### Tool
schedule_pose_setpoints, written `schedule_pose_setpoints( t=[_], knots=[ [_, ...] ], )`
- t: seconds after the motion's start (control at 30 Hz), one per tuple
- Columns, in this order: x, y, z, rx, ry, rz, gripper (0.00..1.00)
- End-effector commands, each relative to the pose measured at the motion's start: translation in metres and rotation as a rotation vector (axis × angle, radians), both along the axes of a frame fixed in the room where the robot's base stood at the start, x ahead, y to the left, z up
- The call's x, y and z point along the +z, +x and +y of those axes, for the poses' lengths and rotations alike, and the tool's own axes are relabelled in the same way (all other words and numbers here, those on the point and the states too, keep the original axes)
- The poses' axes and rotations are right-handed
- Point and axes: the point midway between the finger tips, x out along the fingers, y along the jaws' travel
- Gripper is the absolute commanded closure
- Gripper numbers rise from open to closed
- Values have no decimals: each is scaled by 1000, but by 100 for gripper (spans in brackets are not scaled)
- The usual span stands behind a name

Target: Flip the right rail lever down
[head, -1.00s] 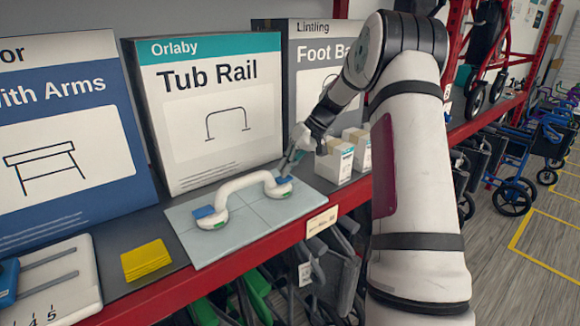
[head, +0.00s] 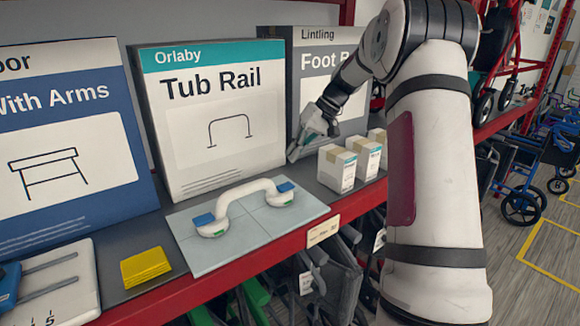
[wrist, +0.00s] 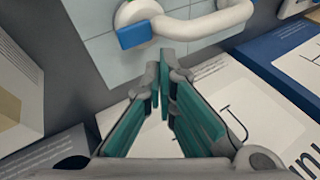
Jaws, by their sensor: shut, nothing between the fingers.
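A white grab rail (head: 243,192) lies on a pale tiled panel (head: 262,222) on the shelf. Its right end has a blue lever (head: 285,187) lying close along the cup, with a small green patch below it. The left end has a similar blue lever (head: 204,219). My gripper (head: 293,157) is shut and empty, above and behind the right end, clear of the rail. In the wrist view, my gripper's (wrist: 164,58) tips point toward the right lever (wrist: 134,34), with a gap seen between them. The lever's exact tilt is hard to tell.
The tall Tub Rail box (head: 215,115) and Foot box (head: 320,75) stand behind. Small white cartons (head: 337,168) stand right of the panel. A yellow pad (head: 146,267) lies left of it. The red shelf edge (head: 275,255) runs along the front.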

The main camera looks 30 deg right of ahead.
Motion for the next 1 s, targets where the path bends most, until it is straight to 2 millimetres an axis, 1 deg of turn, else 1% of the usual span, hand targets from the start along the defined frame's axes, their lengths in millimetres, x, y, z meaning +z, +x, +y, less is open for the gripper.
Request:
schedule_pose_setpoints(
  t=[0.03, 0.2, 0.4, 1.0],
  knots=[
    [7, -2, -8, -6, -4, -2, 100],
    [29, -11, -22, -5, -2, -1, 100],
    [43, -16, -30, -3, -2, 0, 100],
    [44, -17, -30, -3, -1, 2, 100]
  ],
)
